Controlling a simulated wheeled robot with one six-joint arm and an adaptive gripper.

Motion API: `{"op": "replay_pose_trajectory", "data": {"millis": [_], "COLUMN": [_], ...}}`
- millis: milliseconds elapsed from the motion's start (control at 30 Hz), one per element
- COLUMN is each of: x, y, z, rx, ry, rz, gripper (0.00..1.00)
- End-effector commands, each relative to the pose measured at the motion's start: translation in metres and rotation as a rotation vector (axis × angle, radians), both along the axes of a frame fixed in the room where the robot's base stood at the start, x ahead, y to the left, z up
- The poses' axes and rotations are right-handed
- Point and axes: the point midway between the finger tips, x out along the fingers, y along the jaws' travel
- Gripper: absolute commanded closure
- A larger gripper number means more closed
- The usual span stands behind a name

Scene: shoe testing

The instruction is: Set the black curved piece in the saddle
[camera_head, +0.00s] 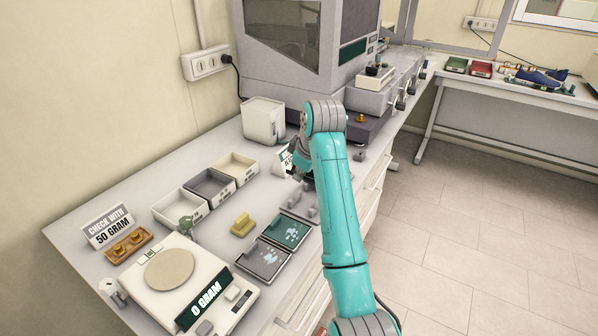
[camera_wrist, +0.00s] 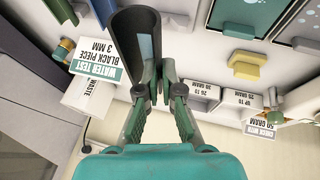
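The black curved piece (camera_wrist: 128,32) is in the wrist view, a dark trough-like shell with its hollow side showing. My gripper (camera_wrist: 158,72) has its fingers closed about the piece's near edge and holds it out in front. In the head view my gripper (camera_head: 297,168) is over the bench by the small white sign, and the arm hides much of it; the piece is hard to make out there. I cannot tell for certain which fixture is the saddle. A small fixture with a dark top (camera_head: 376,69) stands on the grey unit at the back.
A water test sign (camera_wrist: 103,52) and white waste box (camera_wrist: 88,97) are close to the piece. The head view shows open bins (camera_head: 209,183), a yellow block (camera_head: 242,222), dark trays (camera_head: 264,258) and a scale (camera_head: 185,285) at left. The testing machine (camera_head: 283,75) stands behind.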

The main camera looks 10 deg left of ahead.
Motion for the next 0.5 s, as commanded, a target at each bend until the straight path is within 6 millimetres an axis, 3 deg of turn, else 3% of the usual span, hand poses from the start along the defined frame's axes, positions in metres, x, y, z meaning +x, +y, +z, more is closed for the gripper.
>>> {"op": "replay_pose_trajectory", "data": {"millis": [267,500], "x": [0.001,0.000], "y": [-0.002,-0.001], "z": [0.003,-0.016], "rx": [0.019,0.017], "ry": [0.081,0.080], "rz": [-0.004,-0.004], "gripper": [1.00,1.00]}}
